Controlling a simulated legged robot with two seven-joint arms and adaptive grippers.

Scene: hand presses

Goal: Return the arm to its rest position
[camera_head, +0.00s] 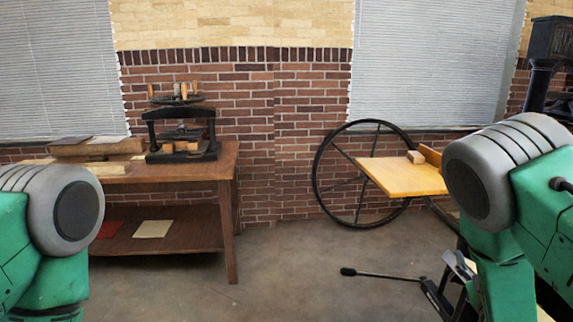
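My two green and grey arms show at the lower left and lower right edges of the head view, each with a rounded grey joint. Neither gripper is in the picture, so I cannot see what either one holds. A wooden table (228,160) stands at the left by the brick wall. A black hand press (181,130) with a wheel-like top and wooden handles stands on it. At the right, a second machine has a large dark spoked wheel (318,175) and a yellow wooden board (402,178). My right arm hides part of this machine.
Flat stacks (96,146) lie on the left table, and a pale sheet (153,229) and a red one (109,230) lie on its lower shelf. A dark lever (385,275) sticks out low at the right. The grey floor (280,265) between is clear.

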